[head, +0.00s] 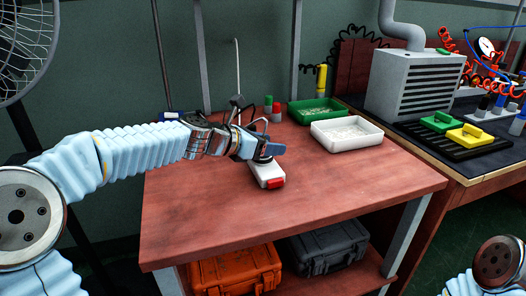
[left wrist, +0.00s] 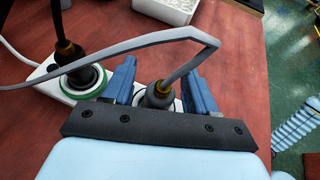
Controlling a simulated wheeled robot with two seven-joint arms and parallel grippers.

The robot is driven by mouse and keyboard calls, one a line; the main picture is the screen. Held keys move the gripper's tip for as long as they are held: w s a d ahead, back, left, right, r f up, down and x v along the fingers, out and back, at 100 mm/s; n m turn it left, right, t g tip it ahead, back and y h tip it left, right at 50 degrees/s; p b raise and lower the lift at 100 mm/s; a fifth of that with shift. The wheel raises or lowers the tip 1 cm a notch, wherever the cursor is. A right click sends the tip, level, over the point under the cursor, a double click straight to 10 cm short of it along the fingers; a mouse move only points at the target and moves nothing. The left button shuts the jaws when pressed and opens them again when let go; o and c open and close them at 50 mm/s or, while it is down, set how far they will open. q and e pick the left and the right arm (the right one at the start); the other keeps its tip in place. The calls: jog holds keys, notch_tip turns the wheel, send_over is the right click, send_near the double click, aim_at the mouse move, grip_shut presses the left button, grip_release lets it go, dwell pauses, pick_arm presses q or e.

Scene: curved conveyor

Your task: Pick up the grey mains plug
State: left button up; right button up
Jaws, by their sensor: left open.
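The plug is mostly hidden there. My right gripper is out of view.
A second dark plug (left wrist: 72,55) with a green ring (left wrist: 98,84) sits beside it in the strip. A white tray (head: 347,147) and green tray (head: 315,120) stand behind right. The front of the red table (head: 340,200) is clear.

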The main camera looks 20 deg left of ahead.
pick_arm(q)
jog(key=shift+w+d, duration=0.1)
jog(key=shift+w, duration=0.05)
grip_shut()
jog(key=shift+r, duration=0.1)
